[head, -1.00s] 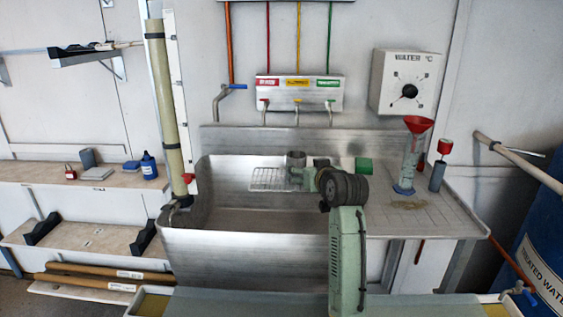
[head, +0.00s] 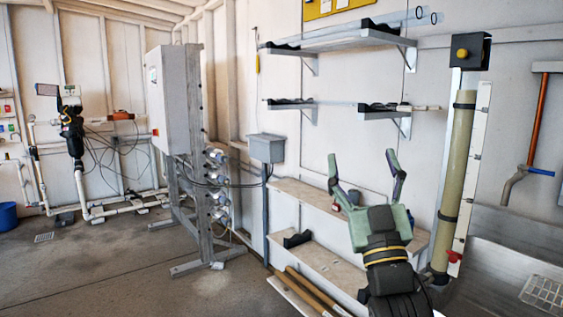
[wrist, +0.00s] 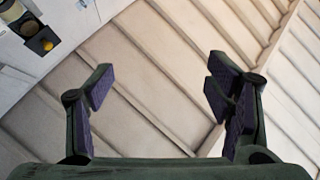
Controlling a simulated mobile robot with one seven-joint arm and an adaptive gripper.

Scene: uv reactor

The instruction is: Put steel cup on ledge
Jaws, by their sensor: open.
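No steel cup shows in either view now. My gripper (head: 364,168) is raised in the head view, its two green fingers spread wide and pointing up, with nothing between them. In the wrist view my gripper (wrist: 158,85) also shows open and empty against the wall panels and ceiling. Behind it, a pale wall ledge (head: 300,191) runs along the wall, with a second, lower ledge (head: 325,262) below. My gripper hides part of both. A small grey object (head: 354,197) on the upper ledge is partly hidden by the gripper.
The sink (head: 490,270) is at the lower right, with a wire rack (head: 543,293) at the edge. A tall tan tube (head: 459,170) stands right of my gripper.

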